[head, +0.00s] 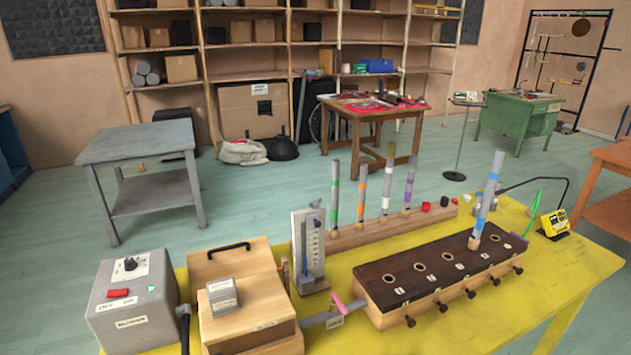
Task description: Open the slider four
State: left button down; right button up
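A wooden wind chest with a dark top (432,284) stands on the yellow table. Round holes run along its top, with small white labels too small to read surely. Several dark knobs stick out of its front; counted from the left, the fourth knob (495,281) is towards the right end. I cannot tell whether any slider is in or out. A grey tube with blue bands (485,203) stands slightly tilted at the fourth hole position. Neither of my grippers is in view.
Behind the chest, a wooden rack (385,228) holds several banded tubes. A gauge board (308,250), a wooden box with a handle (240,300) and a grey switch box (133,300) stand left. A yellow meter (555,222) stands right. The yellow table (545,290) is clear at front right.

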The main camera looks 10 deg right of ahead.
aim_at(496, 282)
jog(key=z, duration=0.4)
jog(key=k+j+z, duration=0.1)
jog(key=z, duration=0.3)
jog(key=k+z, duration=0.1)
jog(key=z, duration=0.85)
jog(key=i+l, duration=0.05)
